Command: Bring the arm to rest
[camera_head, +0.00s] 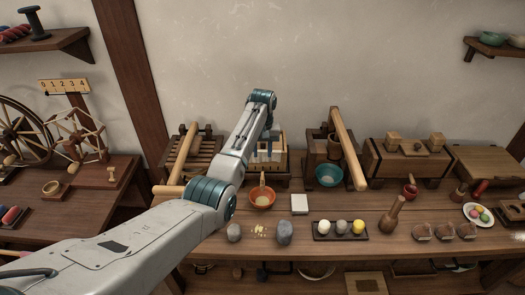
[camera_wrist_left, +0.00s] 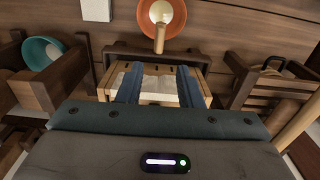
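My left arm (camera_head: 150,232) reaches from the lower left across the bench to the back. My left gripper (camera_head: 264,152) points down over a light wooden box (camera_head: 283,157) against the wall. In the left wrist view the two blue-grey fingers (camera_wrist_left: 158,84) stand wide apart with nothing gripped between them. Behind them the wooden box (camera_wrist_left: 205,91) shows pale contents. Whether the fingertips touch the box or its contents I cannot tell. My right gripper is not in view.
An orange bowl (camera_head: 262,197) with a wooden-handled tool stands just in front of the box. A teal bowl (camera_head: 328,174) and wooden press (camera_head: 348,150) are to the right, a slatted rack (camera_head: 190,157) to the left. Stones and a dark tray (camera_head: 340,237) lie nearer.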

